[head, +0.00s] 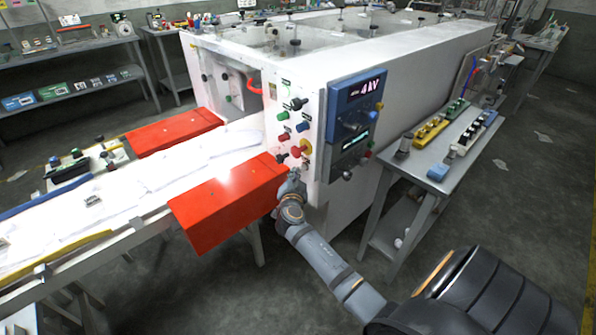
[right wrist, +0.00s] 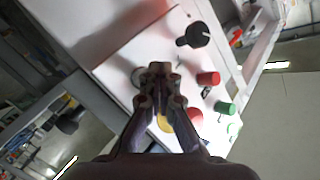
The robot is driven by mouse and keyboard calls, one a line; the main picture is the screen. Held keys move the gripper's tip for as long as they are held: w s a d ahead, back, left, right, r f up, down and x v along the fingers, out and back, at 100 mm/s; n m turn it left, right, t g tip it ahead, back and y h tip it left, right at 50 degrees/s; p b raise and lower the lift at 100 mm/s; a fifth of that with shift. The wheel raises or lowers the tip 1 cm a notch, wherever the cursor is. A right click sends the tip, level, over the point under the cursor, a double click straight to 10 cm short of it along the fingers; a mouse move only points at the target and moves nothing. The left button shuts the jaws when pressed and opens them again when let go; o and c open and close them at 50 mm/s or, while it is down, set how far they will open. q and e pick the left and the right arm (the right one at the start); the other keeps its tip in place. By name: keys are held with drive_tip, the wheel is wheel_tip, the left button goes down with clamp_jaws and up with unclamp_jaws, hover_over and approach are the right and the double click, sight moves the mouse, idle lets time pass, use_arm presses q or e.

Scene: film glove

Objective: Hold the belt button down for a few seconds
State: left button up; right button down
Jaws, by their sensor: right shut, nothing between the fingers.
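The control panel (head: 304,120) is a white plate with several coloured buttons and knobs on the end of the white machine. My right gripper (head: 294,173) is shut and empty at the panel's lower edge, below the red mushroom button (head: 298,151) with its yellow base. In the right wrist view its closed fingertips (right wrist: 160,69) are over the white panel face, beside a pale round button (right wrist: 137,77). The fingers hide part of the panel, and I cannot tell whether they touch a button. I cannot tell which button is the belt button. My left gripper is not in view.
A black knob (right wrist: 195,36), a red button (right wrist: 208,78) and a green button (right wrist: 226,107) stick out near the fingers. A red guard (head: 225,203) is left of my right arm. A blue display unit (head: 352,120) and a side table (head: 432,165) are right of the panel.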

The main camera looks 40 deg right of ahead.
idle(0.8)
drive_tip(key=shift+a+b, duration=0.55)
drive_tip(key=shift+a, duration=0.3)
drive_tip(key=a+b, duration=0.1)
drive_tip(key=a, duration=0.2)
drive_tip(key=a+b, duration=0.1)
drive_tip(key=a, duration=0.1)
drive_tip(key=shift+s+b, duration=0.25)
drive_tip(key=shift+b, duration=0.1)
